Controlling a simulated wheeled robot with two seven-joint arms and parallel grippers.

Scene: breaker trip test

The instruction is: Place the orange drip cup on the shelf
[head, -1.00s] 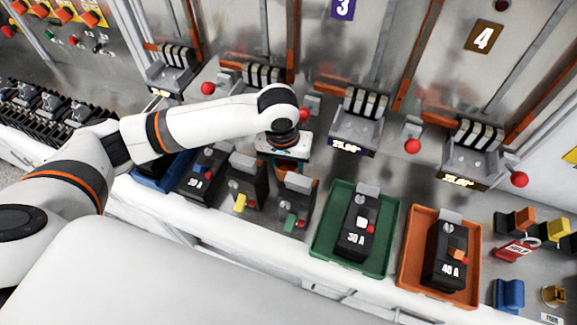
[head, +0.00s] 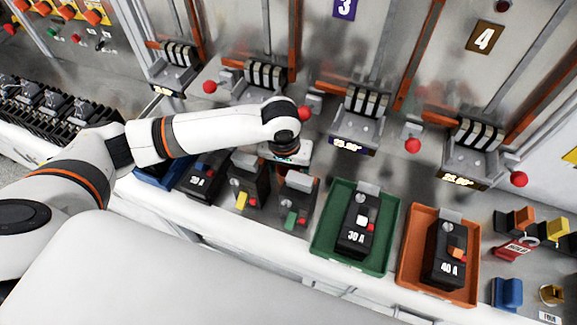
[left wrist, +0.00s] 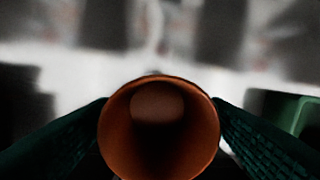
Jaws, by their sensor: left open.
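The orange drip cup (left wrist: 158,135) shows in the left wrist view, seen into its round mouth, at the bottom middle. My left gripper (left wrist: 159,128) is open, with one dark finger on each side of the cup. Whether the fingers touch it is hard to tell. In the head view my left gripper (head: 289,158) is over the bench, above the small breakers at the middle; its fingers and the cup are hidden under the wrist. My right gripper is not in view. I cannot tell which surface is the shelf.
A green tray (head: 318,252) and an orange tray (head: 405,270) hold breakers to the right. Cradles with red-knobbed levers (head: 412,146) line the back. A blue tray (head: 150,178) is at left. Coloured locks (head: 510,292) stand at far right.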

